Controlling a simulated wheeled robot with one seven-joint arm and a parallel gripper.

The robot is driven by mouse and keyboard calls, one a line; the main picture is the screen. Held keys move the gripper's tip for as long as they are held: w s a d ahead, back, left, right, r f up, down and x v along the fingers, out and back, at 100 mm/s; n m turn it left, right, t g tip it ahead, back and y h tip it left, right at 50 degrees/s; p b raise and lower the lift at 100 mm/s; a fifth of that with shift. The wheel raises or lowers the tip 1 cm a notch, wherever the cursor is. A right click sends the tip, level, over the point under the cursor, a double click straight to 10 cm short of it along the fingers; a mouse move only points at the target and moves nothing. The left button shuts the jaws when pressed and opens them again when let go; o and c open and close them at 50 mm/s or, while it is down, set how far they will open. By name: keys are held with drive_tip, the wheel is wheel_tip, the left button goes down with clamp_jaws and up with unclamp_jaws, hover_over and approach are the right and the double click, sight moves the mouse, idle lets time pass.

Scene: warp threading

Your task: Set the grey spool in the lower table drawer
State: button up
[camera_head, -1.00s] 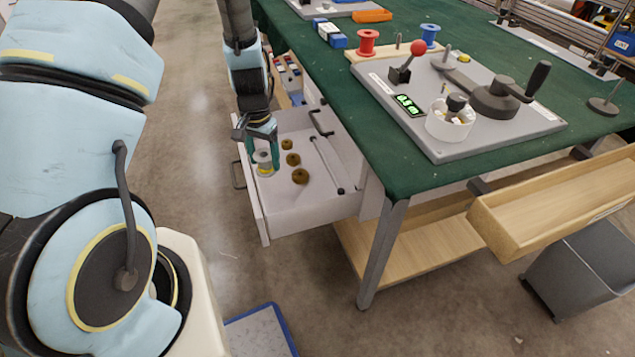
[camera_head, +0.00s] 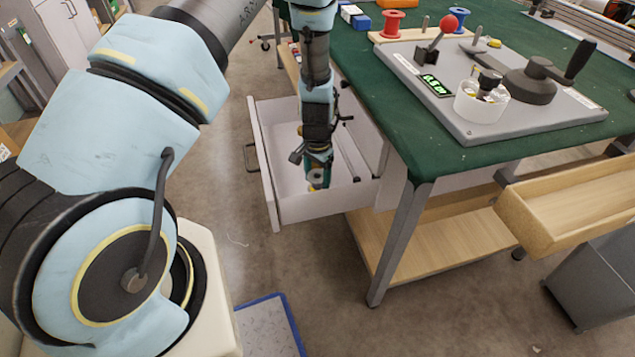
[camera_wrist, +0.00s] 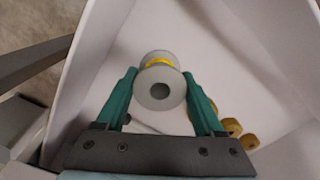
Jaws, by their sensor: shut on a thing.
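My gripper (camera_head: 318,174) points down inside the open white drawer (camera_head: 268,190) under the green-topped table. In the wrist view my gripper (camera_wrist: 160,97) has its teal fingers shut on the grey spool (camera_wrist: 158,92), which has a yellow band around its middle. The spool (camera_head: 315,182) is small and partly hidden by the fingers in the head view. The drawer's white walls (camera_wrist: 85,75) surround it in the wrist view. I cannot tell whether the spool touches the drawer floor.
Several brown rings (camera_wrist: 232,127) lie on the drawer floor right of my gripper. A dark rod (camera_head: 350,155) lies along the drawer's right side. The table (camera_head: 440,155) carries a grey board (camera_head: 500,120) with a lever and crank. A wooden tray (camera_head: 570,205) juts out at right.

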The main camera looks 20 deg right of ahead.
drive_tip(key=shift+f, duration=0.9)
drive_tip(key=shift+f, duration=0.1)
drive_tip(key=o, duration=1.1)
wheel_tip(320, 180, up, 12)
drive_tip(key=shift+r, duration=0.15)
